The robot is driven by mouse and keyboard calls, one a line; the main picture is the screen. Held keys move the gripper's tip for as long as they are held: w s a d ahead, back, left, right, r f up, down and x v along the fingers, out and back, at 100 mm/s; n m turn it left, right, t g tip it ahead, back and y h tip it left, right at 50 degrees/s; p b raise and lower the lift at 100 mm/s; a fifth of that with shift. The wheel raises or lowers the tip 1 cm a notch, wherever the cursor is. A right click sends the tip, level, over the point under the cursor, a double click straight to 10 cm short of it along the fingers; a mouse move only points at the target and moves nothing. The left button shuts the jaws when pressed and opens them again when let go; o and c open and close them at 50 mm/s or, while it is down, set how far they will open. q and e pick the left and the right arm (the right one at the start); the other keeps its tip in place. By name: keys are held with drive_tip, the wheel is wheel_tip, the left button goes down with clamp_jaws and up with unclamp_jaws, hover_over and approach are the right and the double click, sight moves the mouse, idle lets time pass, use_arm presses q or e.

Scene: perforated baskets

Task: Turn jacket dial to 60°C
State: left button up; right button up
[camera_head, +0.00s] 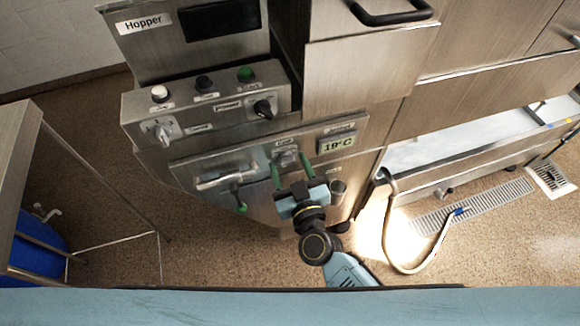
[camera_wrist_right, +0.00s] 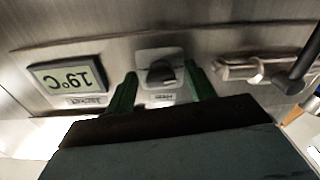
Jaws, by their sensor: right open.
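The jacket dial (camera_head: 286,157) is a small knob on a square plate on the machine's lower front panel. The wrist view shows the dial (camera_wrist_right: 161,73) close up, with a small label beside it. The jacket display (camera_head: 338,142) reads 19°C, and it appears upside down in the wrist view (camera_wrist_right: 68,77). My right gripper (camera_head: 290,168) is open, its two green fingers spread on either side of the dial. In the wrist view there are gaps between the fingers and the knob; contact does not show. My left gripper is not in view.
A metal handle (camera_head: 225,178) with a green-tipped lever (camera_head: 241,206) sits left of the dial. Above is a control box (camera_head: 205,110) with buttons and knobs under the Hopper panel. A hose (camera_head: 400,265) and drain grate (camera_head: 475,208) lie right. The floor at left is partly clear.

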drive_tip(key=c, duration=1)
drive_tip(key=m, duration=1.4)
drive_tip(key=shift+s+a+m, duration=0.1)
drive_tip(key=shift+a+m, duration=0.2)
drive_tip(key=shift+m, duration=0.1)
drive_tip(key=shift+r+m+b, duration=0.2)
drive_tip(key=shift+m+b, duration=0.3)
drive_tip(key=shift+m, duration=1.8)
